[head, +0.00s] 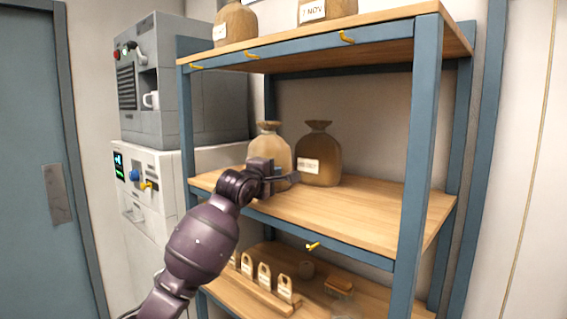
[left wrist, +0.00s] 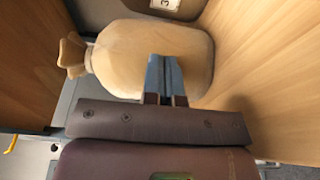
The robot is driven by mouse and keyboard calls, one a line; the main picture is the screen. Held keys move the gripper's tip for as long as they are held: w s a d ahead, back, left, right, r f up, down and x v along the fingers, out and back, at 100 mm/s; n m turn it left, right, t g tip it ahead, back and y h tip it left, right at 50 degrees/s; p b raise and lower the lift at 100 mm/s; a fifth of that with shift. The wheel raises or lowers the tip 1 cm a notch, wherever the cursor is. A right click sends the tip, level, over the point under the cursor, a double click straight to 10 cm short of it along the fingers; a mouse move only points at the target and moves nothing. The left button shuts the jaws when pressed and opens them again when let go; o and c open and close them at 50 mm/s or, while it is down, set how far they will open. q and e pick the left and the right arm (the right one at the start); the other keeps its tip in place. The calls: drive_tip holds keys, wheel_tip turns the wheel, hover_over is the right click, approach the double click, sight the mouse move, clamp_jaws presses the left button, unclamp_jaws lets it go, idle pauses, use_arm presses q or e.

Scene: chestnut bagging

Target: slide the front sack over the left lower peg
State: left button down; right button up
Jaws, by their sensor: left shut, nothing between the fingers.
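Two tan sacks with tied necks stand upright on the middle shelf (head: 370,210). The left one (head: 269,142) looks nearer the front and fills the left wrist view (left wrist: 130,60). The right one (head: 318,165) bears a white label. My left gripper (head: 286,178) is at the front sack's near side; its blue fingers (left wrist: 163,75) are shut and empty. Whether they touch the cloth I cannot tell. One yellow lower peg (head: 312,246) sticks out of the middle shelf's front edge. The left lower peg is not visible; my arm covers that part of the edge. My right gripper is not in view.
Yellow upper pegs (head: 252,55) line the top shelf's front edge, with more sacks (head: 235,22) above. A blue upright post (head: 418,130) stands at the right. The bottom shelf holds several tagged pieces (head: 264,275). The middle shelf's right half is clear.

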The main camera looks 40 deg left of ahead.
use_arm(q)
drive_tip(key=shift+w+a, duration=0.2)
drive_tip(key=shift+a, duration=2.4)
drive_tip(key=shift+w+a, duration=0.25)
drive_tip(key=shift+a, duration=2.35)
drive_tip(key=shift+w+a, duration=0.2)
drive_tip(key=shift+a, duration=2.4)
drive_tip(key=shift+s+d, duration=0.15)
drive_tip(key=shift+d, duration=1.6)
drive_tip(key=s+a, duration=0.1)
drive_tip(key=s, duration=1.3)
